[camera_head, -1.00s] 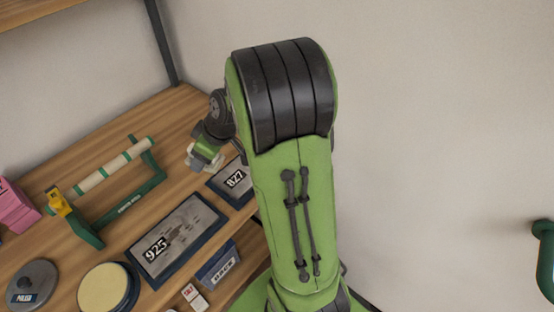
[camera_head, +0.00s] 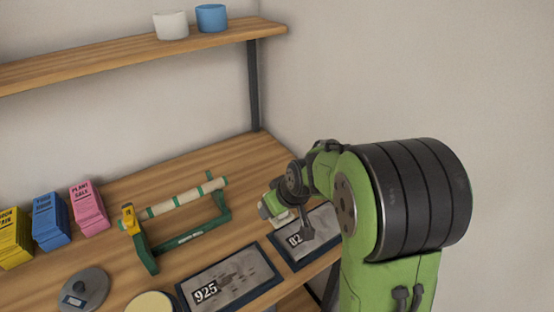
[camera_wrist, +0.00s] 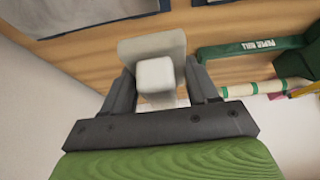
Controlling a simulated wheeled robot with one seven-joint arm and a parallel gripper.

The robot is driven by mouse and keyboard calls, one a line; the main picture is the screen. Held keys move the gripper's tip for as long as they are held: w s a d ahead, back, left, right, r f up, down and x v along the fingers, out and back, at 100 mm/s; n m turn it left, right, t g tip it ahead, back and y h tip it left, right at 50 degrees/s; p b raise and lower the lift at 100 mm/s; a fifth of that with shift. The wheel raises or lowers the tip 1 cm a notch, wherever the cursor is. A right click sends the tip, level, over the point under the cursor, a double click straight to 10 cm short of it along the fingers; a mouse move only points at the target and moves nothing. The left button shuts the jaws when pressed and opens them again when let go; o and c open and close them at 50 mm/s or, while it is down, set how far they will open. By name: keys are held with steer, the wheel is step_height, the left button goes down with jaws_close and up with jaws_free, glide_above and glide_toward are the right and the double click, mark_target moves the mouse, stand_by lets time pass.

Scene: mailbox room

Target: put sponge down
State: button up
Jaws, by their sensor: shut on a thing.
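A pale grey-white sponge (camera_wrist: 152,48) is between the two dark fingers of my gripper (camera_wrist: 160,85) in the wrist view. The fingers are shut on it from both sides. The wooden tabletop (camera_wrist: 75,58) shows beyond it; I cannot tell whether the sponge touches the wood. In the head view my gripper (camera_head: 282,215) is over the right part of the table, beside the dark-framed tray marked 82 (camera_head: 322,235). The sponge is small and partly hidden there.
A green paper roll holder (camera_head: 190,225) stands left of my gripper. A tray marked 925 (camera_head: 235,282) lies nearer the front. Pink, blue and yellow card stacks (camera_head: 50,220) stand at the left. A wall bounds the right side. Bare wood lies behind the roll holder (camera_head: 215,160).

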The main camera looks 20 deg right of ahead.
steer(key=shift+a+r+m+p, duration=0.1)
steer(key=shift+r+m+p, duration=0.35)
steer(key=shift+p, duration=0.1)
step_height(320, 180, up, 4)
steer(key=m+h+p, duration=0.1)
steer(key=m+p, duration=0.1)
steer(key=m+h+p, duration=0.1)
steer(key=m, duration=0.1)
steer(key=shift+f+m+h+p, duration=0.15)
steer(key=shift+m+h+p, duration=0.2)
steer(key=shift+h+p, duration=0.05)
steer(key=shift+r+m, duration=0.25)
steer(key=shift+m, duration=0.35)
steer(key=shift+f, duration=0.1)
